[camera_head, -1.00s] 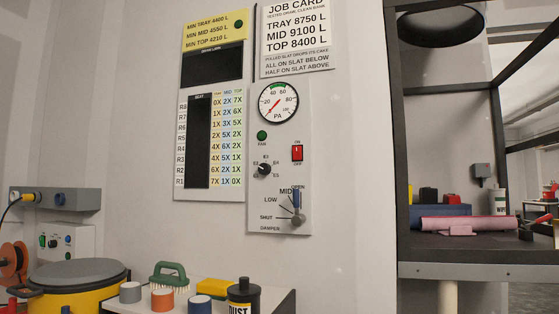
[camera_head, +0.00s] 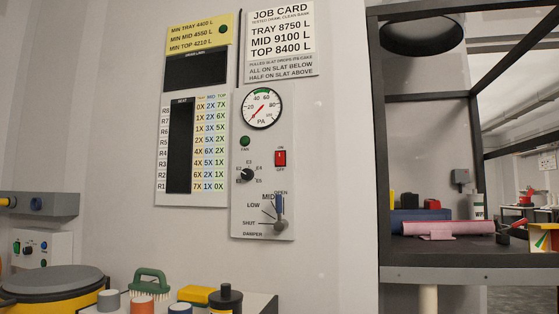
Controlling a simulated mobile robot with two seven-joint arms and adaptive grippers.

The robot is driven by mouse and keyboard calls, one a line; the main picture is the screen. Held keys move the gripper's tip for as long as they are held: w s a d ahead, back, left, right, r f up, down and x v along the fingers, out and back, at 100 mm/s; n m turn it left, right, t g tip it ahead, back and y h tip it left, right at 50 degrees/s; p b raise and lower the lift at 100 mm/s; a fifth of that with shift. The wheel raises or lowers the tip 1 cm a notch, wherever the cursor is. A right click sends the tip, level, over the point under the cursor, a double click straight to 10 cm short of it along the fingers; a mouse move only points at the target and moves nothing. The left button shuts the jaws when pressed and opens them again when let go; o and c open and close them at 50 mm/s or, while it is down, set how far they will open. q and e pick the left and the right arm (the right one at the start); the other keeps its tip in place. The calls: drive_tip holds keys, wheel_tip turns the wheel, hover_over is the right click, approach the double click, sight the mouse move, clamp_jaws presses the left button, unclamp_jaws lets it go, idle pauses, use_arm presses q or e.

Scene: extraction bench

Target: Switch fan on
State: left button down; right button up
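The fan switch (camera_head: 280,159) is a small red rocker marked ON above and OFF below, on a grey wall panel (camera_head: 240,222). Its exact rocker position is too small to tell. A green round lamp (camera_head: 245,141) labelled FAN sits to its left. A pressure gauge (camera_head: 262,108) marked PA is above, with its needle toward the lower left. A black rotary knob (camera_head: 247,174) is below left of the switch. The damper lever (camera_head: 279,208) stands upright toward OPEN. Neither of my grippers shows in the head view.
A job card (camera_head: 280,40) and a seat chart (camera_head: 212,150) hang by the panel. Below is a shelf with a green brush (camera_head: 150,287), a yellow block (camera_head: 197,295) and several cylinders. A yellow drum (camera_head: 50,290) stands at lower left. A dark-framed hood (camera_head: 381,150) is at right.

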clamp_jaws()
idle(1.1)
